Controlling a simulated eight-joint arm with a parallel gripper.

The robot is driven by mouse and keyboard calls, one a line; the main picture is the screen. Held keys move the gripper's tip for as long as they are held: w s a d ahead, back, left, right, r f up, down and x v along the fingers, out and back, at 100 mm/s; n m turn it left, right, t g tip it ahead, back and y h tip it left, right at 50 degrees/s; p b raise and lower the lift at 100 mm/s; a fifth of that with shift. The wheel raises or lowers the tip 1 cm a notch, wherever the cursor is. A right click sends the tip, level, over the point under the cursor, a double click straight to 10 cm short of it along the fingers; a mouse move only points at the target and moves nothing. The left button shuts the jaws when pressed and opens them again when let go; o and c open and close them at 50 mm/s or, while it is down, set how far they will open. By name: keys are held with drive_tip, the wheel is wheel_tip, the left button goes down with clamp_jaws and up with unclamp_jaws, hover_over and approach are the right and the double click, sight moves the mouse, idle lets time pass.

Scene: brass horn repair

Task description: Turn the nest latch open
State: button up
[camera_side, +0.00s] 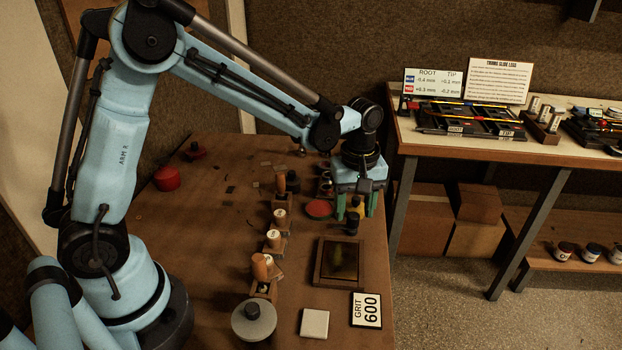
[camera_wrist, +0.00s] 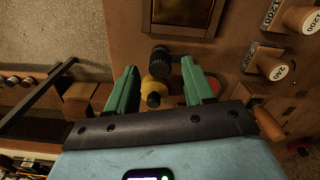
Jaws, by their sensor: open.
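My gripper (camera_side: 355,214) points down over the right part of the bench, with its two green fingers apart. In the wrist view my gripper (camera_wrist: 158,68) has a yellow rounded part with a black knob (camera_wrist: 154,93) between its fingers, which do not visibly press on it. A black ridged knob (camera_wrist: 160,60) lies just past it, near the fingertips. The side view shows the yellow part (camera_side: 356,203) and the black knob (camera_side: 352,225) partly behind the fingers. I cannot tell for certain which of these is the nest latch, or its turn angle.
A wood-framed dark plate (camera_side: 320,270) lies in front of my gripper, beside a GRIT 600 card (camera_side: 367,310). A row of wooden-handled blocks (camera_side: 273,240) stands left. A red disc (camera_side: 319,208) lies close by. A second table (camera_side: 450,145) stands right, across a gap.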

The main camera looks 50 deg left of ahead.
sight(352, 215)
wheel_tip(352, 215, up, 10)
drive_tip(key=r, duration=0.1)
drive_tip(key=s+a+n, duration=0.1)
drive_tip(key=s+n, duration=0.8)
drive_tip(key=n, duration=0.7)
drive_tip(key=s+a+f+n+g+h, duration=0.1)
drive_tip(key=s+n, duration=0.8)
drive_tip(key=n, duration=0.8)
drive_tip(key=shift+s+a+f, duration=0.25)
drive_tip(key=shift+a, duration=0.1)
idle(0.5)
idle(0.4)
